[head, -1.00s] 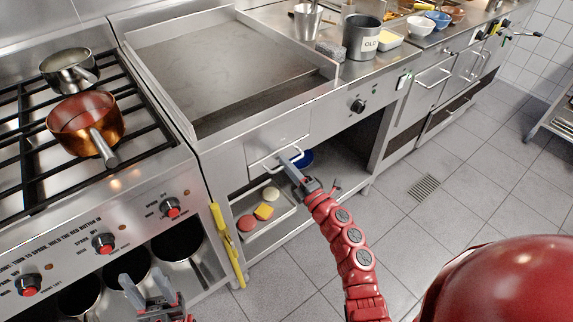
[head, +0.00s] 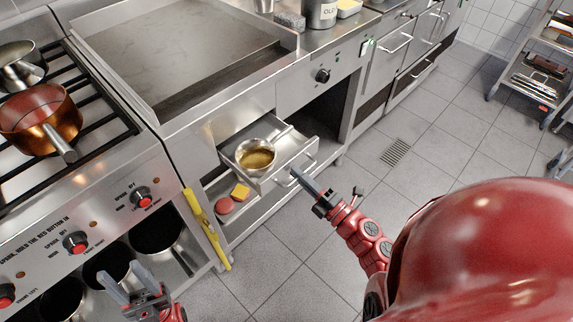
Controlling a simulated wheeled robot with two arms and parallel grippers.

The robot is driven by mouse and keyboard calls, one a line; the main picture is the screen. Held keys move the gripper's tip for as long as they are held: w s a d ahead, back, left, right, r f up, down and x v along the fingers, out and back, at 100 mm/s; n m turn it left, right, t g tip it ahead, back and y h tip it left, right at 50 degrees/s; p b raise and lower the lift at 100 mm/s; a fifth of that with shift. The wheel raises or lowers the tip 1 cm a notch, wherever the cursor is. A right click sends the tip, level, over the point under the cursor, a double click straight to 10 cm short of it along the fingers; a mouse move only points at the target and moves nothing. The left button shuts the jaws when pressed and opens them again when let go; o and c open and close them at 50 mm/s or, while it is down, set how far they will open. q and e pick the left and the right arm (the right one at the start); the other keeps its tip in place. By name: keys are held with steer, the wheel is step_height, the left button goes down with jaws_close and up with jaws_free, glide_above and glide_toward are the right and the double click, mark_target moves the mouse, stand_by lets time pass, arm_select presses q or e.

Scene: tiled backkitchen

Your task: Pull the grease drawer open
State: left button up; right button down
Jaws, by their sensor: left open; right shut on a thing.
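The grease drawer (head: 303,157) is pulled out from under the flat griddle (head: 185,50).
A shelf tray below the drawer holds a yellow block (head: 240,192) and a pink round piece (head: 224,206). A yellow bar (head: 206,228) hangs at the stove's right edge. A copper pan (head: 40,118) stands on the burners. A rack (head: 540,75) stands far right; the tiled floor between is clear.

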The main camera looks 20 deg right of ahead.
steer(key=shift+v, duration=0.8)
steer(key=shift+r, duration=0.1)
steer(key=c, duration=1.2)
jaws_free()
steer(key=shift+d, duration=0.1)
steer(key=v, duration=1.7)
steer(key=shift+s+p, duration=0.25)
steer(key=shift+p, duration=0.1)
steer(key=shift+w+r, duration=0.1)
steer(key=shift+r, duration=0.05)
